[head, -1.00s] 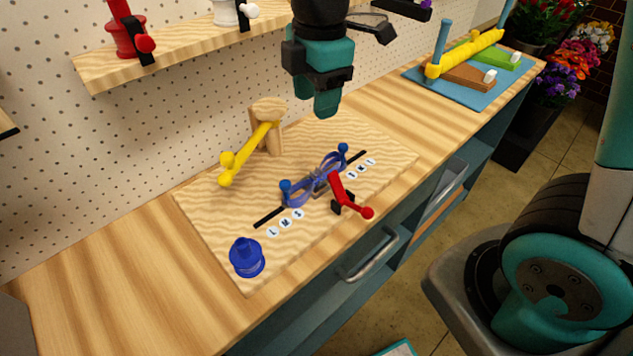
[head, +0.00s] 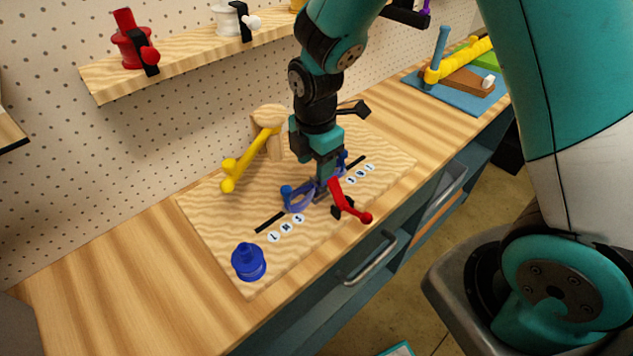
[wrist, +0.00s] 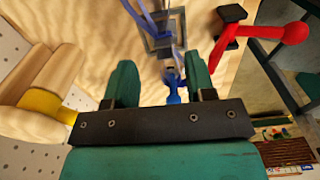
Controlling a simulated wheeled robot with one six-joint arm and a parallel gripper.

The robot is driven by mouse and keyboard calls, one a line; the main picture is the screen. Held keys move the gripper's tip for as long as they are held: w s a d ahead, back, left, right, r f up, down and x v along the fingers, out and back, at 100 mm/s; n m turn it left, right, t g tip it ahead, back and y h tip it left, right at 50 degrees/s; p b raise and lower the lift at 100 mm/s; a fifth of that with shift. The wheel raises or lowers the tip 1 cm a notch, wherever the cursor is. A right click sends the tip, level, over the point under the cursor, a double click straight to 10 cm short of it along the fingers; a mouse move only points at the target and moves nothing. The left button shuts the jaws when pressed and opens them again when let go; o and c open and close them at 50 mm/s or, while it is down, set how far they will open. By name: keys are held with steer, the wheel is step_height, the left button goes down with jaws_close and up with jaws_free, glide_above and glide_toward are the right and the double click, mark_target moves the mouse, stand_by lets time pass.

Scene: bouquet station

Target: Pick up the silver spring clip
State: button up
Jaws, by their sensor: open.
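My gripper (head: 326,184) points down over the blue fixture (head: 299,199) on the wooden board. In the wrist view its two teal fingers (wrist: 160,80) are apart, with nothing held between them. A small silver-grey piece (wrist: 170,66), likely the silver spring clip, shows just beyond the gap between the fingertips, by a blue knob (wrist: 174,88). A dark grey square frame (wrist: 157,43) sits next to it among blue loops. In the head view my gripper hides most of this spot, so I cannot make out the clip there.
A red lever (head: 346,200) on a black base stands close right of my gripper. A yellow lever (head: 240,160) on a wooden post (head: 273,120) is to the left. A blue spool (head: 248,262) stands at the board's front corner.

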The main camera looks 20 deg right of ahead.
mark_target(316, 183)
steer(key=shift+s+f+p, duration=0.15)
steer(key=shift+f+p, duration=0.15)
steer(key=shift+f, duration=0.85)
steer(key=shift+s+f+p, duration=0.1)
steer(key=shift+f+p, duration=0.15)
steer(key=shift+f, duration=0.85)
steer(key=shift+c, duration=0.2)
jaws_close()
steer(key=shift+r, duration=0.2)
